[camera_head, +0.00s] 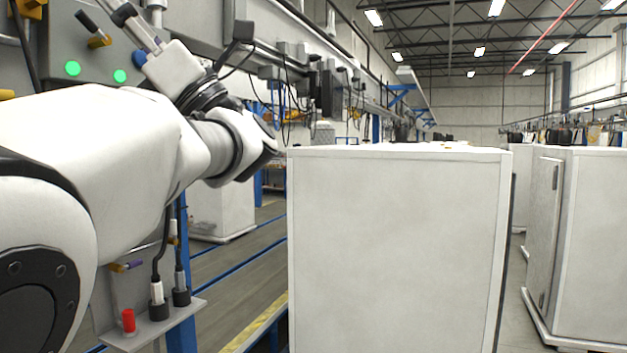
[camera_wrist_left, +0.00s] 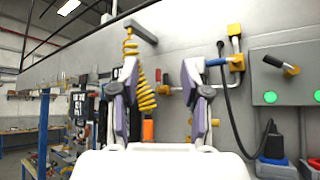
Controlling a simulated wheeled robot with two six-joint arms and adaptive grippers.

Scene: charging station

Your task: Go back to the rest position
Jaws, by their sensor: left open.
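My left arm comes in from the left in the head view, bent at the wrist, with its gripper (camera_head: 132,24) raised near the charging station's wall. In the left wrist view the gripper's two fingers (camera_wrist_left: 162,92) stand well apart with nothing between them. Behind them is the grey wall with a yellow coiled cable (camera_wrist_left: 140,75) and an orange cylinder. The grey-green panel (camera_head: 62,45) with two green lights is left of and partly behind my arm; it also shows at the right of the left wrist view (camera_wrist_left: 290,78). My right gripper is not in view.
A large white cabinet (camera_head: 395,240) stands in the middle of the head view, with more white cabinets (camera_head: 590,230) at the right. A small shelf (camera_head: 150,330) below my arm holds black-based plugs and a red piece (camera_head: 128,320). Open floor lies between the wall and cabinet.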

